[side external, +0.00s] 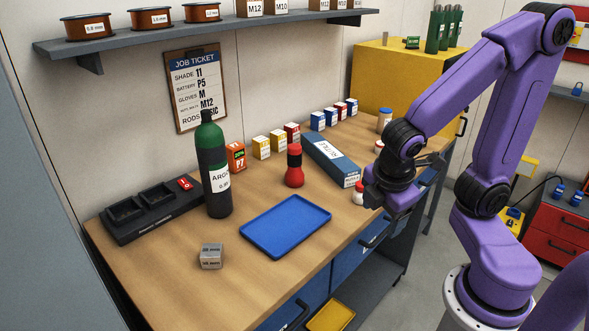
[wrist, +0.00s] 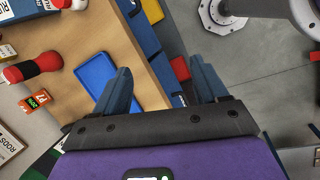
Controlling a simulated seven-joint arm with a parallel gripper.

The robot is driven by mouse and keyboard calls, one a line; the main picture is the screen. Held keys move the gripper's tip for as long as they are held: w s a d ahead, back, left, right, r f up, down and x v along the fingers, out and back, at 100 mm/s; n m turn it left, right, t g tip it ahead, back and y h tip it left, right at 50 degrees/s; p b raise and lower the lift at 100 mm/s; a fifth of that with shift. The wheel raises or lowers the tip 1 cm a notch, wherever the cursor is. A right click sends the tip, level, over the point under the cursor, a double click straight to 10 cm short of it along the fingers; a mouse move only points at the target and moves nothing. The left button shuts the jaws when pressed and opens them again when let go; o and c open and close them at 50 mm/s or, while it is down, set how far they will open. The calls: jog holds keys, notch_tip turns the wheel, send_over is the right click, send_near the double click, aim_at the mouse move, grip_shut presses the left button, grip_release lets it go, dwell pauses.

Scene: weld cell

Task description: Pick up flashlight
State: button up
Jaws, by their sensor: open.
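The flashlight (side external: 295,166), red with a black middle band, stands upright on the wooden workbench (side external: 160,266) behind the blue tray. It also shows at the left edge of the wrist view (wrist: 30,68). My gripper (side external: 376,198) is to the right of the flashlight, near the bench's front edge and apart from it. In the wrist view my gripper's two blue fingers (wrist: 161,76) are spread wide with nothing between them.
A blue tray (side external: 284,226) lies in front of the flashlight. A green and black argon bottle (side external: 213,165) and a charger dock (side external: 150,212) stand left. A blue rod box (side external: 333,160) lies to its right, small boxes (side external: 261,147) behind. A grey block (side external: 211,256) sits front left.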

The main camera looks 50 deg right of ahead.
jog(key=w+d+r+n+t+h, duration=0.15)
jog(key=w+d+h, duration=0.25)
jog(key=w, duration=0.4)
jog(key=w+d+r+n+t+h, duration=0.1)
jog(key=w+d+n+t+h, duration=0.25)
jog(key=w, duration=0.35)
jog(key=n+t, duration=0.7)
jog(key=n, duration=0.2)
send_over(295, 152)
jog(key=v, duration=0.5)
jog(key=shift+h, duration=0.45)
notch_tip(295, 152, down, 7)
jog(key=shift+w+d+f, duration=0.15)
jog(key=shift+f, duration=0.05)
jog(key=shift+x, duration=3.35)
grip_shut()
jog(key=shift+r, duration=0.15)
